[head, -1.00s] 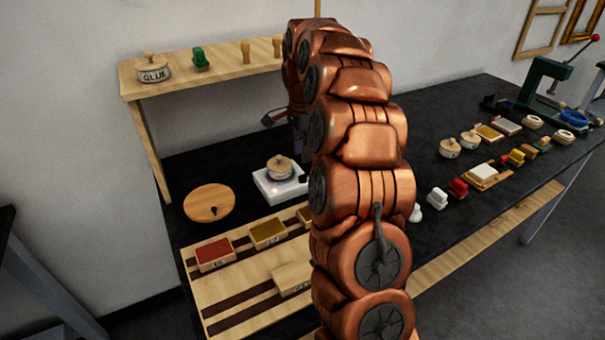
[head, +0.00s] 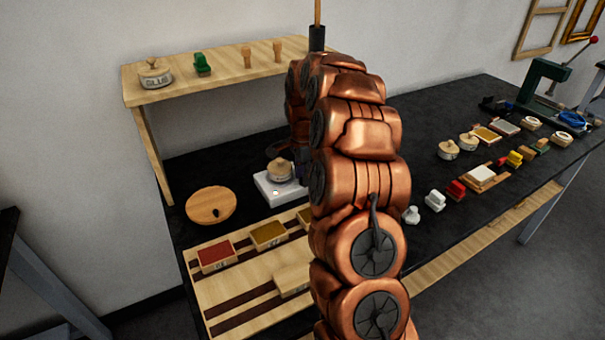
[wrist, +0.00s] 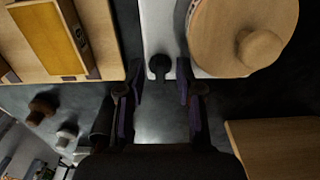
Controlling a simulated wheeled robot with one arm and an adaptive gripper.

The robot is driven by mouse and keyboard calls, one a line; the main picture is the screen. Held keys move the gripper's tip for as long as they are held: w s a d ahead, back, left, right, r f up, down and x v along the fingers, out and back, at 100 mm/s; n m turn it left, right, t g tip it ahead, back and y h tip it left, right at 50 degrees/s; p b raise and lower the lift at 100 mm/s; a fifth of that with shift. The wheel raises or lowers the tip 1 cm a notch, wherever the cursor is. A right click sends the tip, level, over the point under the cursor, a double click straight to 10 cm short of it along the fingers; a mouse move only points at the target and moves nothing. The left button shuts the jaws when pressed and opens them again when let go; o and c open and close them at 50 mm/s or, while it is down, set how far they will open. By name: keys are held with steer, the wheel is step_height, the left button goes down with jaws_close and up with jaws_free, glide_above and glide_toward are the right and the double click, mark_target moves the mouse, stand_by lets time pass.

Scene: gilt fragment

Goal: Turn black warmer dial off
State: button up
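The warmer is a white block (head: 268,194) on the black table, with a round wooden-lidded pot (head: 279,170) on top. In the wrist view the white warmer (wrist: 158,22) is at the top, with the lidded pot (wrist: 240,35) on its right. The black dial (wrist: 159,66) sticks out from its edge. My gripper (wrist: 159,75) is open, with one fingertip on each side of the dial. Gaps show between dial and fingers; contact is not visible. In the head view my arm hides the dial and most of the gripper.
A round wooden lid or board (head: 211,206) lies left of the warmer. A wooden rack (head: 238,290) with colored pads (head: 215,255) is in front. A raised shelf (head: 215,67) stands behind. Small pots and stamps lie to the right.

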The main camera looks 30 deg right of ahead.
jaws_close()
steer(key=shift+a, duration=0.1)
stand_by(0.4)
